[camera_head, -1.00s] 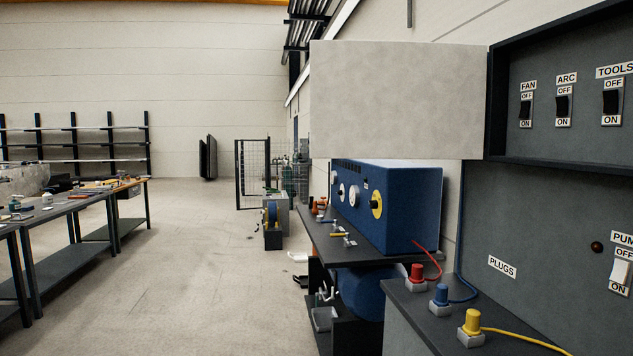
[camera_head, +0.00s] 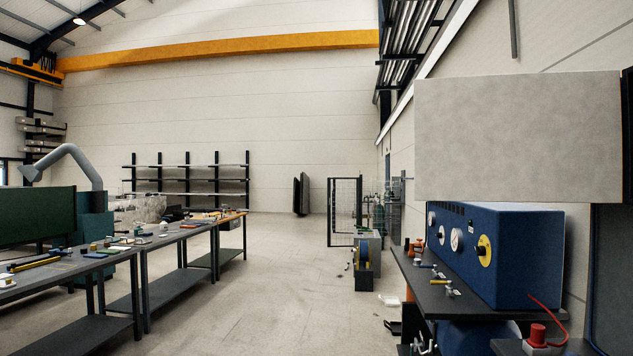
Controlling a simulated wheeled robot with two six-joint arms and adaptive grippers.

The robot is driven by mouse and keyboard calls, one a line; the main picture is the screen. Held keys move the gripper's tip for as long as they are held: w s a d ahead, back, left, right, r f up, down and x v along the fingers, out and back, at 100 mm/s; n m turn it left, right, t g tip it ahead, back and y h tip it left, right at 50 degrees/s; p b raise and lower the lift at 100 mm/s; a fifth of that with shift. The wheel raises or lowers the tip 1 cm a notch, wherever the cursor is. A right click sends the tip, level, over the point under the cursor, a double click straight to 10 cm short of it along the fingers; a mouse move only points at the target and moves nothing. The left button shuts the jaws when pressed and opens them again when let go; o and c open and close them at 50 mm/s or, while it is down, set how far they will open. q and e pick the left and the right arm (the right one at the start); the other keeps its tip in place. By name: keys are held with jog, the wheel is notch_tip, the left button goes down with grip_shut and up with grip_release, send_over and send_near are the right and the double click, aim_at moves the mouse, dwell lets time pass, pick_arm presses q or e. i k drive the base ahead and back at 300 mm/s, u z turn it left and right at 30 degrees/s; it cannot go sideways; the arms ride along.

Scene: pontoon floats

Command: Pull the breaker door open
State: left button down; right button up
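The breaker door (camera_head: 518,137) is a plain light-grey panel at the right of the head view. It stands swung out to the left from the dark edge of the breaker box (camera_head: 627,135), which is cut off by the right picture edge. The switches inside the box are out of view. Neither of my grippers shows in the view, so nothing is seen touching the door.
A blue machine (camera_head: 520,255) with dials stands on a dark bench below the door. A red plug (camera_head: 537,335) sits at the lower right. Long workbenches (camera_head: 170,255) run along the left.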

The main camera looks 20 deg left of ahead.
aim_at(551, 136)
jog(key=u, duration=0.35)
jog(key=i, duration=3)
jog(key=z, duration=3.1)
